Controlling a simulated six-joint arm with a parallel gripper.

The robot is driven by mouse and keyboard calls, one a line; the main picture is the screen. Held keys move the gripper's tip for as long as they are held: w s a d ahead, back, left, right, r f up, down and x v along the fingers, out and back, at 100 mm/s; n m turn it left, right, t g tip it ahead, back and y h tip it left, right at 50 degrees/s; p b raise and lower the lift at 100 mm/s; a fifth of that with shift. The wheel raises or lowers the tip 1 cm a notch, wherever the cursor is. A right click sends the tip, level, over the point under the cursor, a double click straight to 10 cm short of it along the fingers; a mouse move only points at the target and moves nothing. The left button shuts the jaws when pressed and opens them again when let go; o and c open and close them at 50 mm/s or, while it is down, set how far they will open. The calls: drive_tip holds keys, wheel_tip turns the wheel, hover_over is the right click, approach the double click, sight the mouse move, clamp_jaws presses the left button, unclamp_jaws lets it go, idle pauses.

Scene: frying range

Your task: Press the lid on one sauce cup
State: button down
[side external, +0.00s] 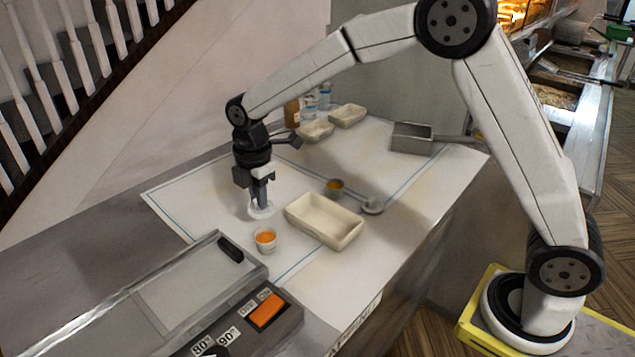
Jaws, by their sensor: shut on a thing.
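My gripper (261,203) points straight down over the white mat, its fingers shut on a pale translucent lid (262,212). The lid is low, and I cannot tell whether it touches the mat. A sauce cup with orange sauce (266,240) stands upright and uncovered just in front of the lid, near the grey machine. Another small cup with darker yellow-brown sauce (335,187) stands behind the cream tray. The fingers hide part of the lid.
A grey machine with an orange switch (267,311) fills the front left. Cream trays (348,115), bottles (309,106) and a metal basket (411,139) stand at the back.

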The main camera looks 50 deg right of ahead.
drive_tip(key=shift+f, duration=0.15)
drive_tip(key=shift+f, duration=3.05)
drive_tip(key=shift+f, duration=0.15)
idle(0.5)
drive_tip(key=shift+c, duration=0.7)
unclamp_jaws()
drive_tip(key=shift+r, duration=0.2)
drive_tip(key=shift+r, duration=3.3)
